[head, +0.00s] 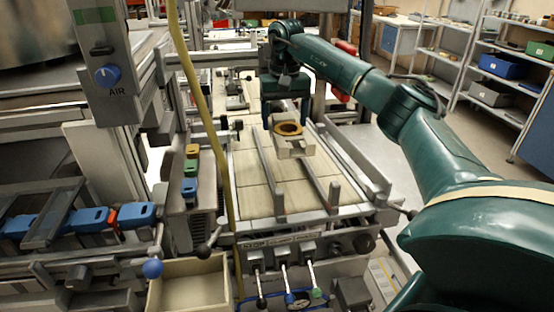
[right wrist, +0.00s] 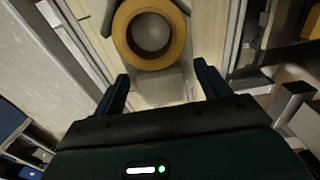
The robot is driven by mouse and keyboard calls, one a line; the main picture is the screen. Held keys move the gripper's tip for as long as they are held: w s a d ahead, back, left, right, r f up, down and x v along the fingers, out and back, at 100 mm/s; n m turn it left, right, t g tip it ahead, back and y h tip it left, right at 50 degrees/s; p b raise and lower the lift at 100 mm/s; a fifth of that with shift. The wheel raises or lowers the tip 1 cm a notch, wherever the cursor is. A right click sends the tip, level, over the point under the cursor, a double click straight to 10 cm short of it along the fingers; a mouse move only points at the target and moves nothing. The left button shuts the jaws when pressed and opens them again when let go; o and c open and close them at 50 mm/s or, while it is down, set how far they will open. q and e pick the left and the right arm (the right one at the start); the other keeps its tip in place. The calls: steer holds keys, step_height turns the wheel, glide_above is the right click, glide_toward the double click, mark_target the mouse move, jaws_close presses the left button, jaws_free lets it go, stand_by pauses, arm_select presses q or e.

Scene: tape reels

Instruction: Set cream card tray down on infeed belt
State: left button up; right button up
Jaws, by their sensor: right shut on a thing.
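The cream card tray (head: 294,152) is at the far part of the cream infeed belt (head: 250,200), between two metal guide rails. A brown-yellow tape reel (head: 289,128) lies flat on the tray; in the right wrist view the reel (right wrist: 178,42) shows as a ring. My right gripper (head: 286,118) reaches in from behind the tray and is shut on it. In the right wrist view the tray's near end (right wrist: 165,90) is between the two fingers. I cannot tell whether the tray's underside touches the belt. My left gripper is not in view.
Metal guide rails (head: 320,178) run along the belt. A yellow hose (head: 205,110) hangs in front of its left side. Levers (head: 283,275) and an open cream bin (head: 190,290) are at the near end. The near part of the belt is clear.

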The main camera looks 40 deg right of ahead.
steer(key=f, duration=0.4)
steer(key=shift+s+f, duration=0.25)
steer(key=shift+f, duration=0.05)
steer(key=shift+w+f+p, duration=0.1)
steer(key=shift+f+p, duration=0.3)
steer(key=shift+f, duration=1.95)
steer(key=shift+f, duration=0.1)
steer(key=o, duration=1.1)
step_height(320, 180, up, 12)
steer(key=shift+r+b, duration=0.15)
steer(key=shift+b, duration=0.3)
